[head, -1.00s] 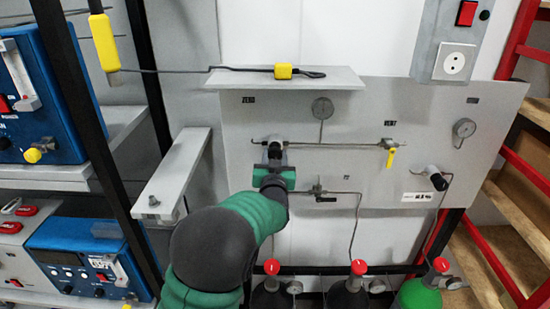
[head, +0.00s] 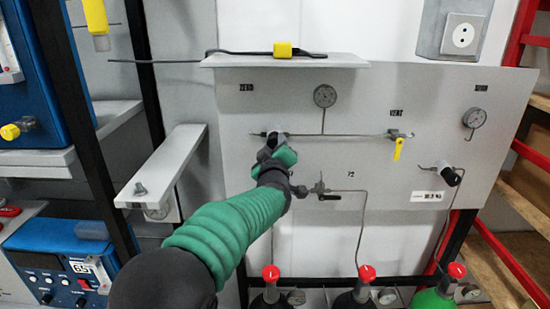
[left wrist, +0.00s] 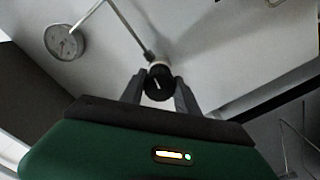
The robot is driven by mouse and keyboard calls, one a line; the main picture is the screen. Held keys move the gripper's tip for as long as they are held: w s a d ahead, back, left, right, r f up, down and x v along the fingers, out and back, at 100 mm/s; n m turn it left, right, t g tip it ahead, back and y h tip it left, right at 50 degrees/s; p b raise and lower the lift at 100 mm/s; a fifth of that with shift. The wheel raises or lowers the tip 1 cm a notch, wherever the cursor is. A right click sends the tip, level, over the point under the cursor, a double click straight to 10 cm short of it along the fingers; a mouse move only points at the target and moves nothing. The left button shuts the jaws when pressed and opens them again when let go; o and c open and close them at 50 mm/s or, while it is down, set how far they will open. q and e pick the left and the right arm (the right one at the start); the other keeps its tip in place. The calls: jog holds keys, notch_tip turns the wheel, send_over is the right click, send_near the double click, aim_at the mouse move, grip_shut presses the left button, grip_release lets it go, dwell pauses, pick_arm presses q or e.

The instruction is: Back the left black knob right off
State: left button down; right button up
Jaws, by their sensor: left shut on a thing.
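The left black knob (left wrist: 158,86) shows in the left wrist view as a round dark cap with a pale mark, in front of a light fitting at the end of a thin pipe. My left gripper (head: 276,139) is at the left end of the upper pipe on the grey panel (head: 355,230). Its two dark fingers (left wrist: 159,82) are closed on the knob's sides. In the head view the gripper mostly hides this knob. A second black knob (head: 449,176) sits at the panel's right. My right gripper is not in view.
A yellow-handled valve (head: 398,147), a black-handled valve (head: 328,196) and gauges (head: 325,96) are on the panel. A shelf (head: 285,61) overhangs it. A bracket (head: 165,168) juts out at left. Red-capped cylinders (head: 271,274) stand below.

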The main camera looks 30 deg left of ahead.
pick_arm(q)
jog(key=n+b, duration=0.2)
jog(key=n, duration=0.1)
jog(key=n+b, duration=0.1)
jog(key=shift+f+n+b, duration=0.3)
jog(key=n+b, duration=0.3)
jog(key=n, duration=0.2)
jog(key=n+b, duration=0.3)
jog(key=n, duration=0.3)
jog(key=n+b, duration=0.2)
jog(key=n, duration=0.3)
dwell(0.4)
jog(key=c, duration=1.1)
grip_release()
jog(key=shift+c, duration=0.2)
jog(key=shift+o, duration=1.2)
jog(key=shift+w+r, duration=0.1)
jog(key=shift+r, duration=0.1)
